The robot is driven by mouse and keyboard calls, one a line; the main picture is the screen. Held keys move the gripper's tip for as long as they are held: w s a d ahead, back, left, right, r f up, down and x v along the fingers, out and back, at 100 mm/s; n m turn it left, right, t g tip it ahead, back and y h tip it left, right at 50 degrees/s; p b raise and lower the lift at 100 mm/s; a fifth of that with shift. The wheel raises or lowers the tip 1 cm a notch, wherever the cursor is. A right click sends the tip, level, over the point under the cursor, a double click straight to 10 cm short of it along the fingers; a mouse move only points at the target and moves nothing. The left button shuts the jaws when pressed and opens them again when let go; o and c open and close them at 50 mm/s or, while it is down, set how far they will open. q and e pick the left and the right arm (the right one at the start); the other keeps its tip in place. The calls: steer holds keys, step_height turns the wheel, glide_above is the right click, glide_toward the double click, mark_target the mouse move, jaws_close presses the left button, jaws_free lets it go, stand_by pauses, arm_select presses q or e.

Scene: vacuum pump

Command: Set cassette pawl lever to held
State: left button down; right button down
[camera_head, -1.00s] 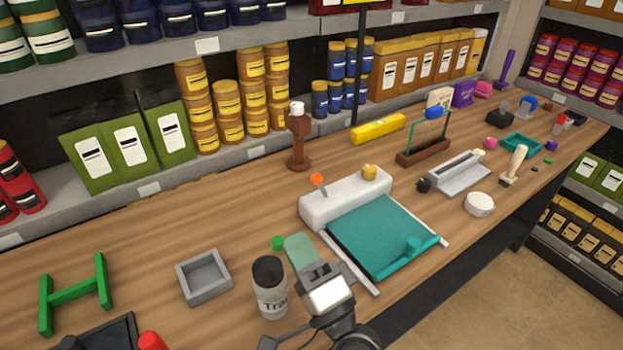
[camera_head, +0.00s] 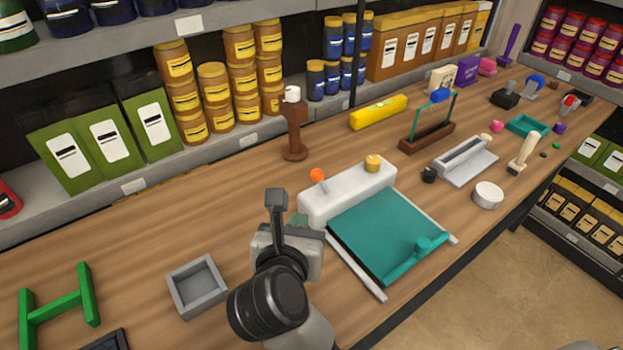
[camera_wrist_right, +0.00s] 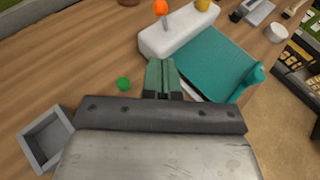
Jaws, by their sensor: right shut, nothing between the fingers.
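A small lever with an orange ball knob (camera_head: 317,175) rises from the left part of a white block (camera_head: 347,192) and leans left in the head view. The knob also shows at the top of the right wrist view (camera_wrist_right: 160,7). A teal tray-like panel (camera_head: 385,235) with a handle joins the block's front. My right gripper (camera_head: 298,219) is shut and empty, its green fingertips near the block's left end and apart from the knob. The fingers show clearly in the right wrist view (camera_wrist_right: 162,75). In the head view my wrist partly hides them. My left gripper is not in view.
A grey square tray (camera_head: 197,287) and a green stand (camera_head: 58,305) are on the left. A small green piece (camera_wrist_right: 123,84) lies left of my fingers. A brown post (camera_head: 295,135) stands behind the block. A yellow box (camera_head: 378,112) and several tools fill the right.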

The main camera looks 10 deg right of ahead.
mark_target(316, 181)
steer(key=shift+s+a, duration=0.1)
stand_by(0.3)
steer(key=p+x, duration=0.1)
steer(key=x, duration=0.3)
steer(key=p+x, duration=0.1)
steer(key=x, duration=0.4)
steer(key=r+p+x, duration=0.1)
steer(key=p+x, duration=0.1)
steer(key=x, duration=0.3)
